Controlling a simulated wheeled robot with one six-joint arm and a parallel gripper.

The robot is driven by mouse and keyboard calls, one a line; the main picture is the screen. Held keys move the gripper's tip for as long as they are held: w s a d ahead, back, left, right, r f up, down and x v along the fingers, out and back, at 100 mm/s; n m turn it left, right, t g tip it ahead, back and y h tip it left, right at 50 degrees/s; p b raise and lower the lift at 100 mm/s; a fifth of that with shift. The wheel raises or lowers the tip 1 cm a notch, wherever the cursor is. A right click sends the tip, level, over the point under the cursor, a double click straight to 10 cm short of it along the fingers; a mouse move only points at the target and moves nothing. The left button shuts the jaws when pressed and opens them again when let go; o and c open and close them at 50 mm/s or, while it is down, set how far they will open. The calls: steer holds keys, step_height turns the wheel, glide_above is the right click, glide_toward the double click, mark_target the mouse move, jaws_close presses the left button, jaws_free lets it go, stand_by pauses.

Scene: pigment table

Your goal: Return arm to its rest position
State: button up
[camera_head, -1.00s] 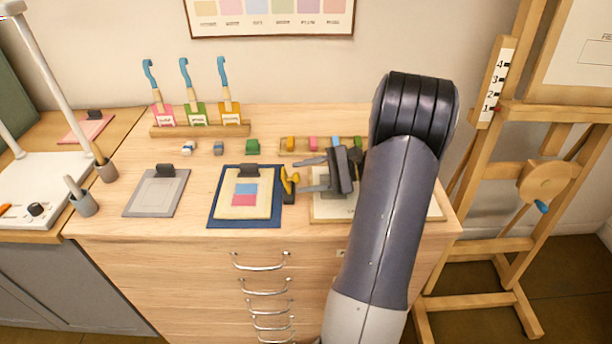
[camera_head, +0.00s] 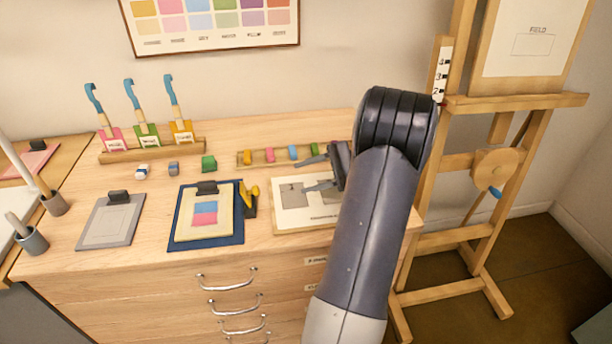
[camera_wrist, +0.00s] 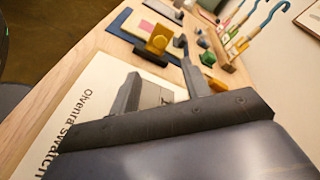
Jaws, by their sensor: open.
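My gripper (camera_head: 318,173) is open and empty, with its two grey fingers apart and pointing left. It hangs above the white printed sheet (camera_head: 290,208) at the right end of the wooden drawer table (camera_head: 150,268). My dark arm hides the right part of the table. In the wrist view my gripper (camera_wrist: 165,90) shows over the sheet (camera_wrist: 75,105), and part of its lettering can be read. A yellow and black tool (camera_head: 250,199) stands left of the fingers, apart from them; it also shows in the wrist view (camera_wrist: 158,40).
A wooden rail of coloured blocks (camera_head: 268,157) lies behind the fingers. A navy board with a colour-swatch pad (camera_head: 205,228) and a grey clipboard (camera_head: 110,222) lie to the left. A rack of blue-handled brushes (camera_head: 155,150) stands behind. A wooden easel (camera_head: 480,230) stands right of my arm.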

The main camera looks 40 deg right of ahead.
steer(key=x, duration=1)
steer(key=shift+w+a+f+p, duration=0.15)
steer(key=shift+w+a+p, duration=0.05)
steer(key=shift+a+p, duration=0.1)
steer(key=shift+a, duration=0.1)
